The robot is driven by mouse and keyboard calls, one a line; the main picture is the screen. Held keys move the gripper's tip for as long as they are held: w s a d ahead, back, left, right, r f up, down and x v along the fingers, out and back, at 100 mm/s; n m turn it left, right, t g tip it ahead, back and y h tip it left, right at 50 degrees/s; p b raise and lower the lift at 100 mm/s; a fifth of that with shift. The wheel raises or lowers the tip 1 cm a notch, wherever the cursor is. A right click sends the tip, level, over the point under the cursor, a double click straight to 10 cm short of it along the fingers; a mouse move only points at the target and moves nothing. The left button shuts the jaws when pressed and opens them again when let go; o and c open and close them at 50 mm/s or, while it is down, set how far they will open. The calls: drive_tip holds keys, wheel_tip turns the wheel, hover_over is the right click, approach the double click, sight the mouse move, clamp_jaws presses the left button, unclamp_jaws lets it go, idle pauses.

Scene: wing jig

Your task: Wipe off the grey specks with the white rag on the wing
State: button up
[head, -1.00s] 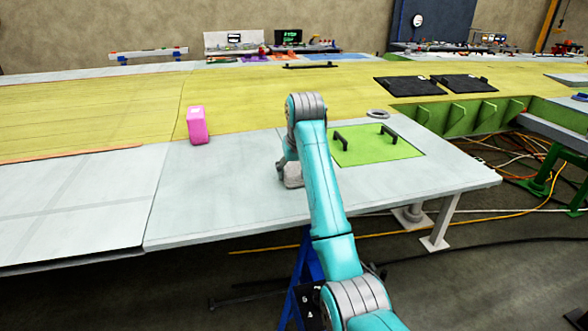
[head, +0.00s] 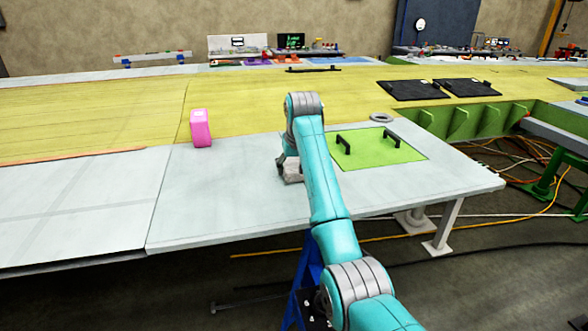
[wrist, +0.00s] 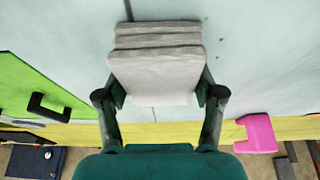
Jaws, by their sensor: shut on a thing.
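The white rag (wrist: 155,75) is a folded, layered pale grey-white pad in the wrist view. My gripper (wrist: 160,97) is shut on it, with one dark finger at each side. In the head view the rag (head: 293,173) is at the pale wing panel (head: 230,205), left of the green plate, partly hidden by my arm. I cannot tell whether it touches the surface. A few tiny dark marks, perhaps the grey specks (wrist: 220,13), show on the pale surface in the wrist view. No specks can be made out in the head view.
A green plate (head: 375,155) with two black handles lies right of my gripper, with a grey ring (head: 381,118) behind it. A pink block (head: 201,128) stands to the left. Black panels (head: 413,90) lie farther back. The pale panel's left and front areas are clear.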

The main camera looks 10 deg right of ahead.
sight(297, 174)
drive_tip(key=shift+w+f, duration=0.1)
drive_tip(key=shift+w, duration=3.45)
drive_tip(key=shift+s, duration=0.1)
drive_tip(key=shift+s+f, duration=0.1)
drive_tip(key=shift+s, duration=1.8)
drive_tip(key=shift+s, duration=3.65)
drive_tip(key=shift+a, duration=1)
drive_tip(key=shift+w, duration=5.65)
